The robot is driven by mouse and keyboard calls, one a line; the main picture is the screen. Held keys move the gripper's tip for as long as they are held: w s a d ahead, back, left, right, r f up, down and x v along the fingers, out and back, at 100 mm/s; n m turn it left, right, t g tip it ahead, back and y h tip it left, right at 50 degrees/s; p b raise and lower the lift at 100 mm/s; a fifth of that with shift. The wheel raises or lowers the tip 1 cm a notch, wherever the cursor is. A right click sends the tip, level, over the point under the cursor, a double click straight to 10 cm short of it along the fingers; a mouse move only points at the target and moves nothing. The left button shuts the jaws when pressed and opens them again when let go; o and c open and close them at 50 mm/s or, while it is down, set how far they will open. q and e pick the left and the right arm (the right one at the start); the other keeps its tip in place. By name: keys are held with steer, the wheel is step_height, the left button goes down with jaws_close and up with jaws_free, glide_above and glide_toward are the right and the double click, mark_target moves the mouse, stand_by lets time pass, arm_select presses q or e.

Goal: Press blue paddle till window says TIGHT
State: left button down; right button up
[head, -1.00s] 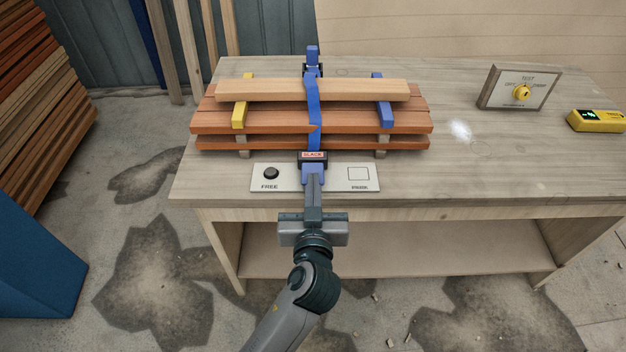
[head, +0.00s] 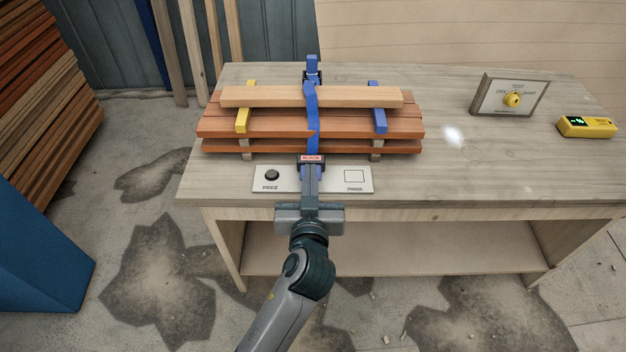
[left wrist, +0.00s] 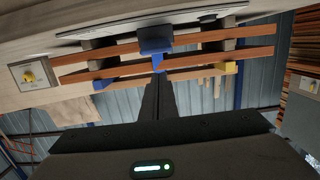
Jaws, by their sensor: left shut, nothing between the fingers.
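A blue strap (head: 313,122) runs over a stack of boards (head: 370,124) on the bench. At its near end is a dark buckle with a small window (head: 311,158); its red lettering is too blurred to read now. Below the window is the blue paddle (head: 303,172), partly hidden by my left gripper (head: 310,170). The gripper is shut and empty, its fingertips at the paddle; touch cannot be told. In the left wrist view the shut fingers (left wrist: 158,78) point at the blue paddle (left wrist: 158,61) under the dark buckle (left wrist: 156,40). My right gripper is out of view.
A white plate (head: 340,180) with a black knob (head: 271,175) and a square outline lies at the bench's front edge. A dial box (head: 512,97) and a yellow meter (head: 587,127) stand at the right. The bench (head: 480,170) is clear between.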

arm_select(q)
steer(key=s+r+b, duration=0.1)
steer(key=s, duration=0.8)
steer(key=shift+r+b, duration=0.2)
steer(key=shift+b, duration=0.1)
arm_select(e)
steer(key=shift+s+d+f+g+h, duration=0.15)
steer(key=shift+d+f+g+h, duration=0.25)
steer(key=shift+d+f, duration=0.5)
arm_select(q)
steer(key=shift+s, duration=0.1)
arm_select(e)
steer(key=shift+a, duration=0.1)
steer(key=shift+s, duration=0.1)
